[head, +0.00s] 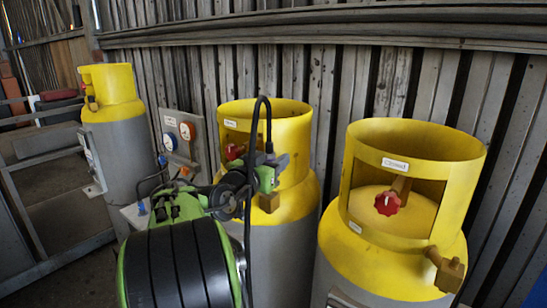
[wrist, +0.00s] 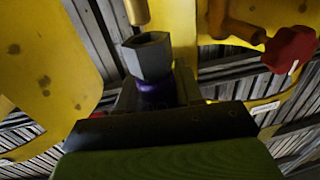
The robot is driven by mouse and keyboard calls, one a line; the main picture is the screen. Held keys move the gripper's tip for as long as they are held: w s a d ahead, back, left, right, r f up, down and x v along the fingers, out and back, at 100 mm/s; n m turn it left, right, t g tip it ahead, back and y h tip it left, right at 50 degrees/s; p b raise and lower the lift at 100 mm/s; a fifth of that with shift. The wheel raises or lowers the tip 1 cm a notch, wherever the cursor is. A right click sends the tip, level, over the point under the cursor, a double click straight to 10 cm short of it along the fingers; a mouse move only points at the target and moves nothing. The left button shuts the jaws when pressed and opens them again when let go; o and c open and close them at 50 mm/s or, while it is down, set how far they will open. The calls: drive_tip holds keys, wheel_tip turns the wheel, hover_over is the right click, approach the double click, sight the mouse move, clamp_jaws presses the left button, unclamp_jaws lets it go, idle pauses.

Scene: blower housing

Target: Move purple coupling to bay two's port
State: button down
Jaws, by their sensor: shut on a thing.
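In the wrist view, the purple coupling (wrist: 155,92) has a grey hex end and a purple band near my jaws. My gripper (wrist: 158,105) is shut on it, though its fingertips are mostly hidden. A brass port stub (wrist: 137,12) is just above the hex end; a small gap seems to separate them. In the head view, my gripper (head: 265,176) is in front of the middle yellow-topped cylinder (head: 290,190), near its brass fitting (head: 268,203). I cannot read a bay number there. The coupling is not clear in the head view.
A black hose (head: 257,105) loops above my gripper. A right cylinder (head: 400,240) has a red knob (head: 387,203) and a brass port (head: 447,270). A left cylinder (head: 112,150) stands farther back beside a gauge panel (head: 184,140). A red knob (wrist: 290,50) is near the coupling.

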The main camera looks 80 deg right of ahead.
drive_tip(key=shift+f+b, duration=1.35)
drive_tip(key=shift+b, duration=0.55)
drive_tip(key=c, duration=0.7)
unclamp_jaws()
drive_tip(key=shift+r, duration=0.1)
drive_tip(key=shift+o, duration=0.2)
